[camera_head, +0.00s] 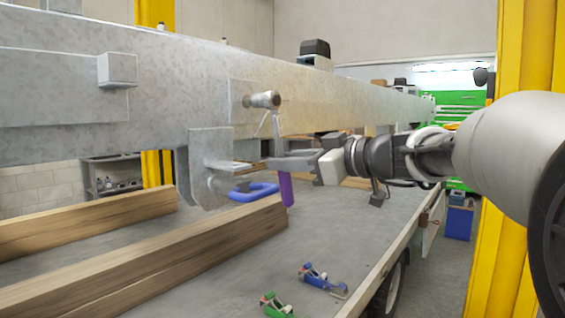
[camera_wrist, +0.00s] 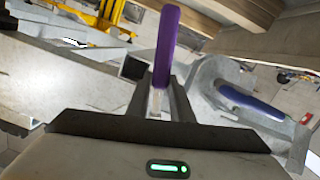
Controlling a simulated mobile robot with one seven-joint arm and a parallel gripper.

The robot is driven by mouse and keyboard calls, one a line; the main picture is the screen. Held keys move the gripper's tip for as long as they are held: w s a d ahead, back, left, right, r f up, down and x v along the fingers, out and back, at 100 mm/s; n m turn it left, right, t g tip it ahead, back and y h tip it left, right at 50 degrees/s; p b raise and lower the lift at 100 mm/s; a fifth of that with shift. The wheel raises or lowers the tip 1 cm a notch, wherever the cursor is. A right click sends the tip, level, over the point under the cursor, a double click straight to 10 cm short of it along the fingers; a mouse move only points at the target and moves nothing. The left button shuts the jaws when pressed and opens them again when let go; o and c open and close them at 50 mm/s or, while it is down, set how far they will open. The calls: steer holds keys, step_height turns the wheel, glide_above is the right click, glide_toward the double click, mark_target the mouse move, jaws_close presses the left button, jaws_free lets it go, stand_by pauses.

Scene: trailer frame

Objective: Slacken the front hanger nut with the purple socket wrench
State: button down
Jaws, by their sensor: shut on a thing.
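The purple socket wrench (camera_head: 286,190) hangs with its purple handle downward, and its thin metal shaft rises to a silver cylindrical end (camera_head: 264,100) against the plate on the trailer beam. The hanger nut itself is not visible; I cannot tell how far the socket is seated on it. My gripper (camera_head: 277,163) comes from the right and is shut on the wrench just above the purple grip. In the wrist view the purple handle (camera_wrist: 168,45) stands out beyond my gripper fingers (camera_wrist: 160,97).
The large galvanized beam (camera_head: 165,85) runs along above the work area. A blue-handled hook or clamp (camera_head: 254,191) hangs close to the left of the wrench. Two timber beams (camera_head: 150,255) lie below. A blue ratchet (camera_head: 320,275) and a green one (camera_head: 272,304) lie on the deck.

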steer(key=shift+w+a, duration=0.15)
steer(key=shift+a, duration=0.05)
steer(key=shift+w+a+b, duration=0.45)
steer(key=shift+a, duration=0.15)
steer(key=shift+a, duration=0.1)
steer(key=c, duration=2.4)
jaws_free()
jaws_close()
steer(key=shift+w+b, duration=0.1)
steer(key=shift+b, duration=0.2)
